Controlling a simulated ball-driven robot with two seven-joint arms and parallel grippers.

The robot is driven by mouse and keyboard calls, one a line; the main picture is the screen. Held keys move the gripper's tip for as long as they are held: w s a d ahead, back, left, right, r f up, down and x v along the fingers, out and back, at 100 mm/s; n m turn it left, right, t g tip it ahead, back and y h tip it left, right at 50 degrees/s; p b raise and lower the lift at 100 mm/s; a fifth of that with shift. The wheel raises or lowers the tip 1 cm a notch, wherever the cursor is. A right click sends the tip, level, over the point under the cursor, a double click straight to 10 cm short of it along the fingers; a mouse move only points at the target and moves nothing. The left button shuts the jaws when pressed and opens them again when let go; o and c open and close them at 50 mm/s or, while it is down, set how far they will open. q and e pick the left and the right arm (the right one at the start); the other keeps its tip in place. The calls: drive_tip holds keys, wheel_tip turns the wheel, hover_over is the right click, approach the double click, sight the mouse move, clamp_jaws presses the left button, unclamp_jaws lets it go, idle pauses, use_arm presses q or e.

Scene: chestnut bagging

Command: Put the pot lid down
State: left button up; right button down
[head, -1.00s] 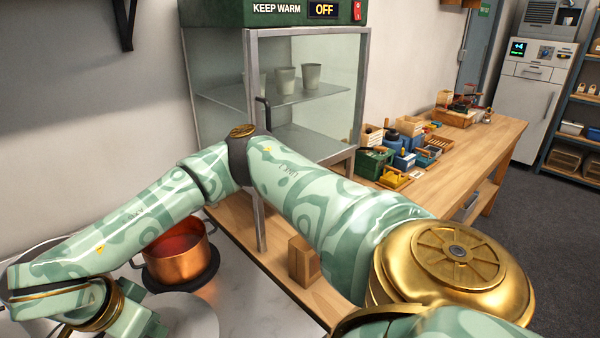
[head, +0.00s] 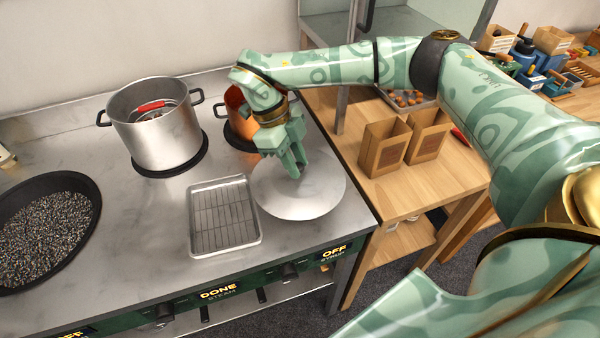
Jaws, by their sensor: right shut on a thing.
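The pot lid (head: 316,199) is a round, pale grey disc at the right end of the steel counter, between the wire-rack tray and the counter's right edge. It looks level and lies at or just above the counter; I cannot tell if it touches. My right gripper (head: 294,166) points down over its middle and is shut on it, with the fingers hiding the knob. The steel pot (head: 158,138) stands uncovered at the back left, with a red-handled thing inside. My left gripper is out of view.
The tray with a wire rack (head: 222,240) sits close left of the lid. A copper pot (head: 234,122) stands behind my right wrist. A black pan of dark grains (head: 88,190) is at far left. Paper bags (head: 384,152) stand on the wooden table to the right.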

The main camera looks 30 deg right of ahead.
sight(299, 163)
drive_tip(key=f, duration=0.1)
drive_tip(key=w+d+f, duration=0.1)
drive_tip(key=w+d+f+b, duration=0.1)
drive_tip(key=shift+f, duration=0.4)
drive_tip(key=f, duration=0.1)
drive_tip(key=f+b, duration=0.1)
drive_tip(key=f, duration=0.1)
drive_tip(key=shift+w+d+f, duration=0.15)
drive_tip(key=shift+d+f, duration=0.1)
drive_tip(key=shift+f, duration=0.05)
drive_tip(key=shift+r, duration=0.1)
drive_tip(key=c, duration=1.2)
unclamp_jaws()
